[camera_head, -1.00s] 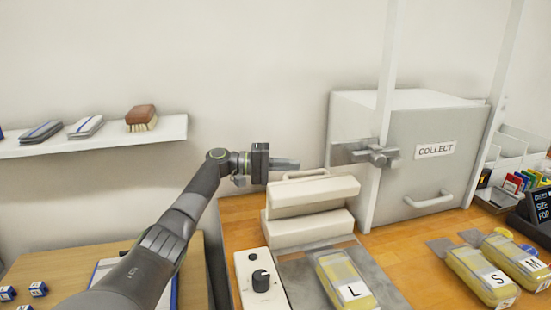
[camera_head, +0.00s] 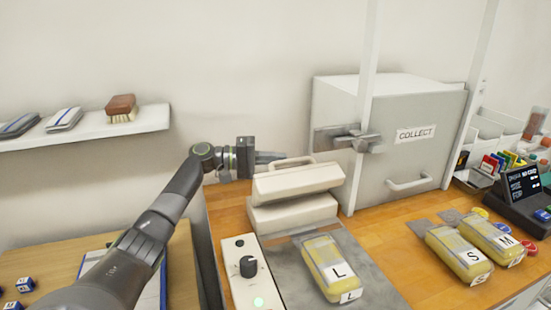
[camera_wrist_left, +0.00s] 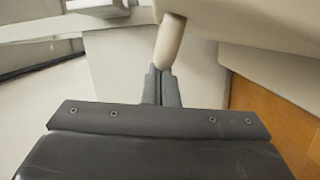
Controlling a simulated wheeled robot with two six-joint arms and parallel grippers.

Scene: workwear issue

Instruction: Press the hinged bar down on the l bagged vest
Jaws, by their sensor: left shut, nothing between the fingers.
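The hinged bar (camera_head: 297,182) is a cream block with a handle (camera_head: 287,163) on top, raised at an angle above its cream base (camera_head: 292,213). The yellow bagged vest marked L (camera_head: 331,262) lies on the grey plate in front of the bar. My left gripper (camera_head: 270,157) is shut and empty, at the left end of the handle. In the left wrist view the shut fingers (camera_wrist_left: 161,85) are right by the end of the handle (camera_wrist_left: 169,42); I cannot tell whether they touch. My right gripper is not in view.
A control panel with a black knob (camera_head: 248,266) and a lit green spot stands left of the plate. The collect box (camera_head: 405,140) with white posts is behind to the right. Bagged vests S (camera_head: 458,256) and M (camera_head: 492,238) lie at the right. A wall shelf (camera_head: 95,130) holds a brush.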

